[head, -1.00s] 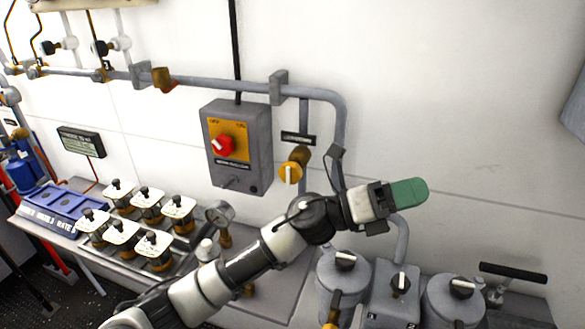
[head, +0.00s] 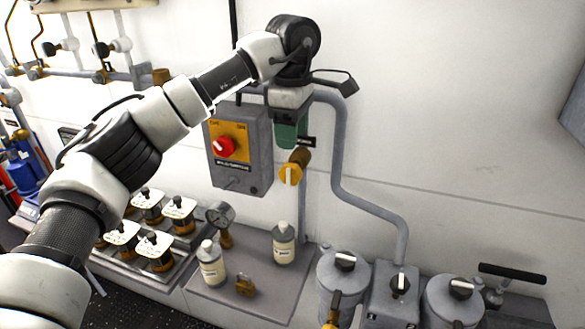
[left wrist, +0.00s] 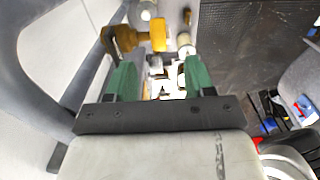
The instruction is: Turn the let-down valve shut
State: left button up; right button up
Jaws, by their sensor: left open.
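A valve with a round yellow knob (head: 290,174) and a brass body sits on the wall pipe under a small dark label. The label is too small to read, so I cannot confirm it is the let-down valve. The knob's white line looks about upright. My left gripper (head: 288,138) hangs just above this valve with its green fingers pointing down. In the left wrist view the gripper (left wrist: 161,78) is open with nothing between its fingers. A yellow and brass valve (left wrist: 140,38) lies beyond the fingertips there, apart from them. My right gripper is not in view.
A grey switch box (head: 257,155) with a red knob is on the wall just left of the valve. Below are two bottles (head: 284,243), a gauge (head: 220,214) and grey canisters (head: 343,270) with dark knobs. A grey pipe (head: 340,150) runs close on the right.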

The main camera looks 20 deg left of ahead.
aim_at(292, 165)
pick_arm(q)
notch_tip(292, 165, down, 9)
jog(key=shift+p, duration=1.05)
jog(key=c, duration=0.9)
